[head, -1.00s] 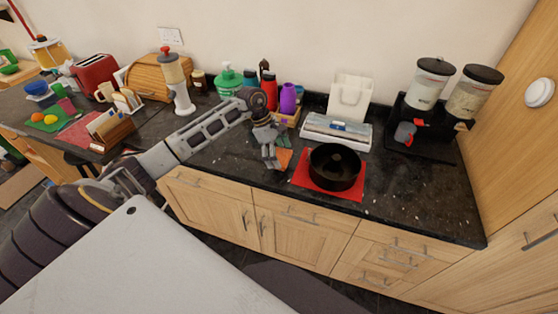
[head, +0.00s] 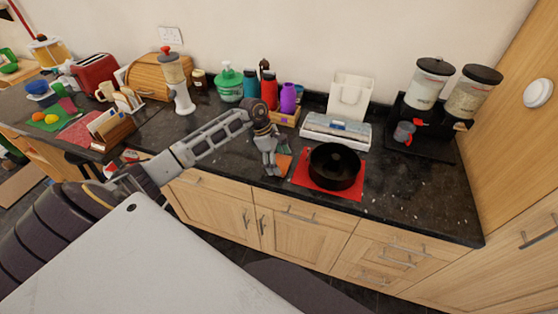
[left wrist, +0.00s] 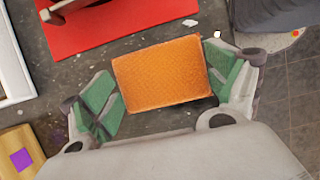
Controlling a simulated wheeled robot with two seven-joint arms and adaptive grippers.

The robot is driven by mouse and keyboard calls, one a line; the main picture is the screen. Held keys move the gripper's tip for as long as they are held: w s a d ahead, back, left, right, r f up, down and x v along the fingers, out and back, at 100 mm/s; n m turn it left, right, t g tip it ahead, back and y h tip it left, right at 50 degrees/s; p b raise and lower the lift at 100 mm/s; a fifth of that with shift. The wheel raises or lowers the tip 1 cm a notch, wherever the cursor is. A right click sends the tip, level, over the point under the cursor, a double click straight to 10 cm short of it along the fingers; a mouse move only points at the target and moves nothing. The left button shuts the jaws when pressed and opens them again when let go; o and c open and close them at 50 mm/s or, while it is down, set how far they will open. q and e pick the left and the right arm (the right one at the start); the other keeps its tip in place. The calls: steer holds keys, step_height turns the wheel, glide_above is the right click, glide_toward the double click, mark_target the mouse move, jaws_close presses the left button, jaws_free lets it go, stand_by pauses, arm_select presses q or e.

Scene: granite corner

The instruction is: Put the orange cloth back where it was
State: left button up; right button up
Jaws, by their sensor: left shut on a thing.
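The orange cloth (left wrist: 163,73) is a flat, roughly rectangular piece between the green-padded fingers of my left gripper (left wrist: 161,82) in the left wrist view. The right-hand finger there meets its edge; the left-hand finger is close to its other edge. In the head view the left gripper (head: 273,168) points down low over the dark counter, just left of the red mat (head: 310,187). Only a small part of the cloth (head: 284,163) shows beside the fingers. I cannot tell whether the cloth touches the counter. My right gripper is not in view.
A black pan (head: 335,168) stands on the red mat, close right of the gripper. Behind are a wooden tray (head: 286,119) with a purple bottle and a white box (head: 337,131). The counter (head: 225,150) left of the gripper is mostly clear.

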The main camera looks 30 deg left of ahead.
arm_select(q)
steer(key=shift+f, duration=0.1)
steer(key=o, duration=0.8)
steer(key=shift+c, duration=0.2)
steer(key=shift+a+r, duration=0.15)
steer(key=shift+r, duration=0.2)
steer(key=b+v, duration=0.2)
steer(key=v, duration=0.9)
steer(key=shift+r, duration=0.25)
steer(key=shift+s, duration=0.1)
